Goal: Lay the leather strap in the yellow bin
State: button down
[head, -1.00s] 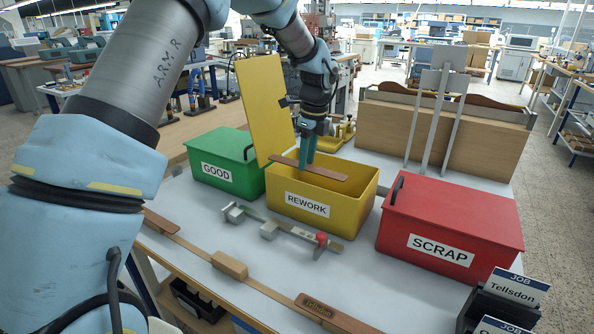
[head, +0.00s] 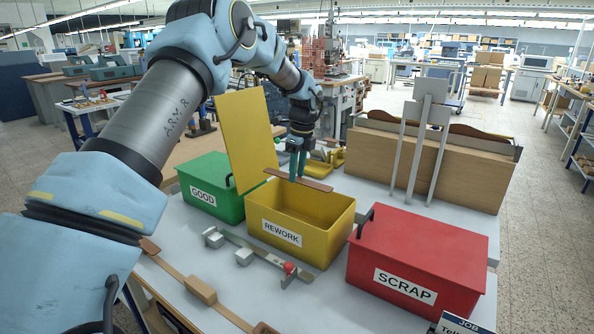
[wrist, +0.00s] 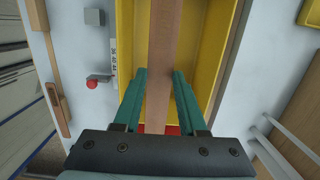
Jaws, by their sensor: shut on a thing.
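The leather strap (head: 298,179) is a flat brown strip held level above the yellow bin. The yellow bin (head: 302,232) is labelled REWORK and its yellow lid (head: 248,138) stands open at the back left. My gripper (head: 298,174) points down over the bin, its teal fingers shut on the strap. In the wrist view the strap (wrist: 164,60) runs lengthwise between the fingers of my gripper (wrist: 159,75), above the bin's opening. The strap looks clear of the bin's rim in the head view.
A closed green GOOD bin (head: 208,187) stands to the left and a closed red SCRAP bin (head: 418,255) to the right. A metal gauge with a red knob (head: 289,268) lies in front. A wooden rack with upright metal posts (head: 432,165) stands behind.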

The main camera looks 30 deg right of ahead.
aim_at(297, 179)
notch_tip(297, 179, down, 19)
jog(key=b, duration=0.8)
jog(key=shift+f, duration=0.2)
dwell(0.4)
jog(key=shift+c, duration=1.9)
grip_release()
notch_tip(297, 179, up, 16)
jog(key=p, duration=0.9)
jog(key=shift+a, duration=0.1)
